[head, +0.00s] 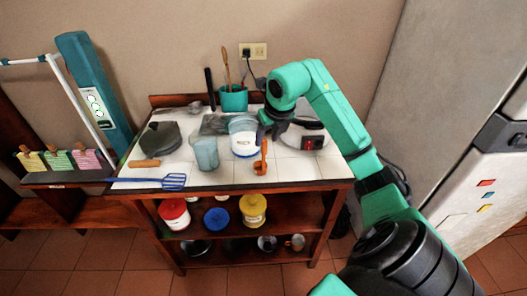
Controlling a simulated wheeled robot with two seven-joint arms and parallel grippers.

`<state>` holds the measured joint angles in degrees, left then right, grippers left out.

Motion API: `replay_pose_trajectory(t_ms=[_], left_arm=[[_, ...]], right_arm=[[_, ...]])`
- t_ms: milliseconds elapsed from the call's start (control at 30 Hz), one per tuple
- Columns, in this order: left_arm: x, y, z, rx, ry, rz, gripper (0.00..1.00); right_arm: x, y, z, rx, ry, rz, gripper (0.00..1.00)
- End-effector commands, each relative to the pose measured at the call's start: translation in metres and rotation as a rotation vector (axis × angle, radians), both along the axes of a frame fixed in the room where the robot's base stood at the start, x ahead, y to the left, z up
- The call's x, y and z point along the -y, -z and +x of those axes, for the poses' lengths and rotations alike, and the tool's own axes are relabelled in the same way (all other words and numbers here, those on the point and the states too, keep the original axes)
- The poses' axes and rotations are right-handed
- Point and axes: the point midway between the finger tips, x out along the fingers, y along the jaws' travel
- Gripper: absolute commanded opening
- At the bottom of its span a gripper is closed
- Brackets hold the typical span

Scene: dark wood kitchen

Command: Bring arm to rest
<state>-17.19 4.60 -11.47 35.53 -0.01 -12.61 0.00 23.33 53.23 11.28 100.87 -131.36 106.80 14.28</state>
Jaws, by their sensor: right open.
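My right arm, green and black, reaches in from the lower right and bends down over a tiled wooden cart (230,178). Its gripper (267,132) is open above the cart top, close to a white container with a dark blue band (244,145). An orange ladle-like utensil (261,160) stands just below and in front of the gripper; I cannot tell whether they touch. My left gripper is not in view.
A clear bluish container (206,153), a dark pan (160,139), a blue spatula (173,181), a teal utensil pot (233,98) and a dark appliance (313,142) stand or lie on the cart. A fridge (455,110) stands at right. Front-right tiles are clear.

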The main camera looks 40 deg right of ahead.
Motion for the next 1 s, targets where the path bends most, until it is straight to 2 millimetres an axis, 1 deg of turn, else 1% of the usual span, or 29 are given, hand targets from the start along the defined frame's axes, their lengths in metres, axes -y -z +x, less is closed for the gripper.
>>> replay_pose_trajectory(t_ms=[33, 100, 200, 667, 767, 833, 867, 900, 967, 1000], left_arm=[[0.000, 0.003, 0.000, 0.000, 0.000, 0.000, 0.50], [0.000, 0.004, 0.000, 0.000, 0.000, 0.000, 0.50], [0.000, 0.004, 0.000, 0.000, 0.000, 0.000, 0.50], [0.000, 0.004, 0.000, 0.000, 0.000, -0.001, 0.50], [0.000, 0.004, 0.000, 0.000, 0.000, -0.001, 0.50], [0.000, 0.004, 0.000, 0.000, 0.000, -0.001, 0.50], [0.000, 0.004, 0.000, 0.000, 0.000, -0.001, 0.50], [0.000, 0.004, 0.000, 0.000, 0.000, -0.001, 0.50], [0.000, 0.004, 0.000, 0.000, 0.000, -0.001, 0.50], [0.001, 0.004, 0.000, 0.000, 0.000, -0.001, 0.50]], right_arm=[[0.000, -0.009, -0.003, 0.004, 0.001, -0.002, 0.52], [-0.002, -0.018, -0.007, 0.003, 0.000, -0.001, 0.52], [-0.003, -0.025, -0.010, 0.000, 0.001, -0.001, 0.52], [-0.003, -0.025, -0.010, -0.001, 0.001, 0.002, 0.52], [-0.009, -0.023, -0.007, 0.013, -0.020, 0.015, 0.52], [-0.030, -0.018, 0.003, 0.063, -0.087, 0.060, 0.52], [-0.045, -0.016, 0.009, 0.097, -0.129, 0.095, 0.52], [-0.071, -0.015, 0.018, 0.159, -0.197, 0.158, 0.52], [-0.121, -0.018, 0.028, 0.278, -0.303, 0.300, 0.52], [-0.158, -0.027, 0.032, 0.373, -0.366, 0.424, 0.52]])
